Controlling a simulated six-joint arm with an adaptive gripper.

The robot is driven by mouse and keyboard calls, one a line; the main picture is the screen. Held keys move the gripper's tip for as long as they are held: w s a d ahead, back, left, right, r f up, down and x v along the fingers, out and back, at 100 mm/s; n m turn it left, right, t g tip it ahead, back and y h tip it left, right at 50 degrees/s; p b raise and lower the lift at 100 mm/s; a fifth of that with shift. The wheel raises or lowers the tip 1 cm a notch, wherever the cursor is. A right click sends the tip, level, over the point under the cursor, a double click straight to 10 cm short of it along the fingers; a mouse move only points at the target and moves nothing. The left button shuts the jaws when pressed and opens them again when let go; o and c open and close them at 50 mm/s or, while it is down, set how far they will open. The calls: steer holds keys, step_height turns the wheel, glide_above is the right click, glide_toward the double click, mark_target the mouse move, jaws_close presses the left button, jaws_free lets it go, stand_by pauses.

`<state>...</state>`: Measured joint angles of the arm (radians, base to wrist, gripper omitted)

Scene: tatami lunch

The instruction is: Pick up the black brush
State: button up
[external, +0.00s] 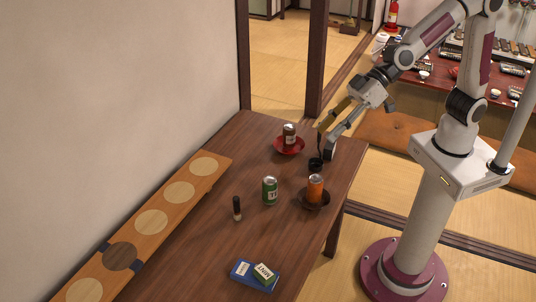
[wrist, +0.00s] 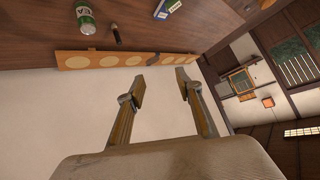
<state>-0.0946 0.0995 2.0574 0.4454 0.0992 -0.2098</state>
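The black brush (external: 237,208) stands upright on the brown table, left of the green can; it is dark with a paler lower end. In the wrist view a small dark item that looks like the brush (wrist: 117,35) shows near the table edge. My gripper (external: 327,136) is above the far right part of the table, well away from the brush. In the wrist view my gripper (wrist: 160,86) has its two fingers apart with nothing between them.
A green can (external: 270,190), an orange can (external: 315,188) on a dark saucer, a brown can (external: 289,134) on a red saucer (external: 289,150) and a small black cup (external: 316,164) stand on the table. A blue box (external: 242,273) and mint box (external: 264,272) lie in front. A wooden board (external: 206,184) runs along the wall.

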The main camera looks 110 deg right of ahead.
steer(key=w+d+f+m+t+h, duration=0.2)
steer(key=w+f+h, duration=0.1)
steer(key=w+f, duration=1.15)
steer(key=m+h, duration=0.2)
steer(key=h, duration=0.3)
glide_toward(236, 205)
steer(key=x, duration=0.2)
steer(key=shift+d+f, duration=0.4)
steer(key=shift+f, duration=0.35)
steer(key=shift+x, duration=1.3)
steer(key=shift+d, duration=0.1)
steer(key=shift+x, duration=2.55)
